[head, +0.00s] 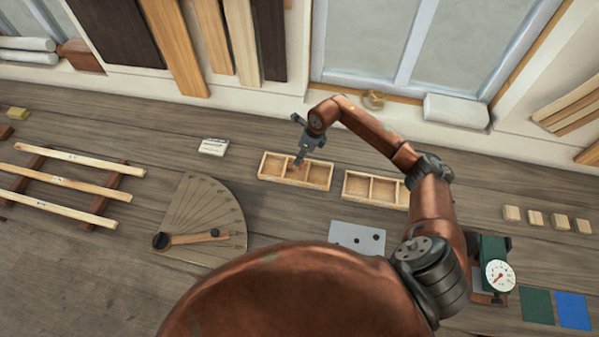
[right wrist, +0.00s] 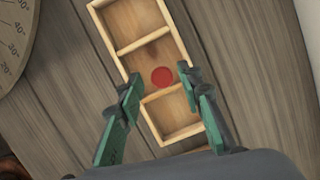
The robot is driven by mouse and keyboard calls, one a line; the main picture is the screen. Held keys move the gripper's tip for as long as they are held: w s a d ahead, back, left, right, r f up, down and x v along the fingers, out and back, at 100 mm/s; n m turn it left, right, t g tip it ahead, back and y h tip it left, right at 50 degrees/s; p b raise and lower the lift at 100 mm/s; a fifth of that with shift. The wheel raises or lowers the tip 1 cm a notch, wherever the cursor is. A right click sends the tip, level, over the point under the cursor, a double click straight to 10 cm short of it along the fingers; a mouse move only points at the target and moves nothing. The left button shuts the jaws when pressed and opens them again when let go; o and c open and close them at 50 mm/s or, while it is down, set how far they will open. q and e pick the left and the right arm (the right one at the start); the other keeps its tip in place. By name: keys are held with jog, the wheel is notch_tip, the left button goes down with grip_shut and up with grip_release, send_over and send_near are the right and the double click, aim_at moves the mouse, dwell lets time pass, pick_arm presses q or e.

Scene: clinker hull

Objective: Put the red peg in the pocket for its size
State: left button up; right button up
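The red peg (right wrist: 162,77) shows as a round red end in the right wrist view, at the middle compartment of a wooden tray (right wrist: 118,55). It is close to the divider on the gripper's side. Whether it rests on the compartment floor is hard to tell. My right gripper (right wrist: 160,95) is open, its green-and-dark fingers on either side of the tray with gaps to the peg. In the head view, my right gripper (head: 300,160) reaches down at this three-compartment tray (head: 325,189) and largely hides the peg. My left gripper is not in view.
A second divided wooden tray (head: 345,185) stands just right. A grey plate with holes (head: 347,232), a fan-shaped protractor (head: 215,215) and a dial gauge (head: 498,275) lie nearer. A small white box (head: 214,147) is to the left. Several small wood blocks (head: 535,217) sit right.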

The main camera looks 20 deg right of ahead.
jog(key=shift+o, duration=0.8)
jog(key=v, duration=1.2)
jog(key=shift+w+a, duration=0.1)
